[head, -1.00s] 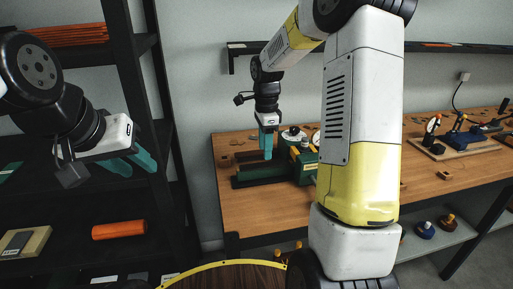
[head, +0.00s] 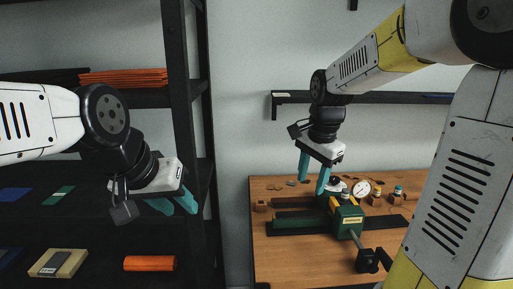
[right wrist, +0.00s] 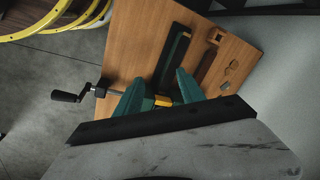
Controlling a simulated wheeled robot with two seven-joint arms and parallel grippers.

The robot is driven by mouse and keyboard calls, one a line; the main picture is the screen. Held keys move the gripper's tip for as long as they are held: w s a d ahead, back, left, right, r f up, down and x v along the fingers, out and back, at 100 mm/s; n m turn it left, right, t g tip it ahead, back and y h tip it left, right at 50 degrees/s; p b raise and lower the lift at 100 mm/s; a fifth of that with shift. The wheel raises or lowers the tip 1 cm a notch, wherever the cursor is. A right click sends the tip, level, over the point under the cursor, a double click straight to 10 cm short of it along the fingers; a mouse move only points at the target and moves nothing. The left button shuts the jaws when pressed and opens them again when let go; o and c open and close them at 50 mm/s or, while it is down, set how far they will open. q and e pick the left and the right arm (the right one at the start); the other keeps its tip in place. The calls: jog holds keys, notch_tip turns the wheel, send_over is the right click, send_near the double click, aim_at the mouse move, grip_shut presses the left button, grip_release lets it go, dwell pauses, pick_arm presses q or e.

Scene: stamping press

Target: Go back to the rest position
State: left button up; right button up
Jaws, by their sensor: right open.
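My right gripper (head: 313,175) is open and empty in the head view. It hangs over the wooden workbench, in front of or above the green stamping press (head: 347,221). In the right wrist view its two teal fingers (right wrist: 157,92) stand apart, with the press behind and between them. The press's crank handle (right wrist: 68,96) sticks out to the left there. My left gripper (head: 172,206) is at the left of the head view, in front of the dark shelf rack. Its teal fingers show apart, with nothing visible between them.
The workbench (head: 290,257) carries a round dial gauge (head: 361,188) and small wooden blocks. The shelf rack (head: 178,60) holds orange sheets (head: 122,77), an orange roll (head: 150,263) and a box (head: 58,262). A wall shelf (head: 390,97) runs behind my right arm. Yellow curved edging (right wrist: 50,20) shows in the wrist view.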

jog(key=s+r+n+t, duration=0.1)
jog(key=s+n+t, duration=0.1)
jog(key=s+n, duration=0.3)
jog(key=s+a+r+n+t+y, duration=0.1)
jog(key=s+r+n, duration=0.1)
jog(key=s+n, duration=0.4)
jog(key=s, duration=0.4)
jog(key=shift+s+a+t+y, duration=0.25)
jog(key=shift+t+y, duration=0.05)
jog(key=shift+t, duration=0.1)
jog(key=shift+r, duration=0.1)
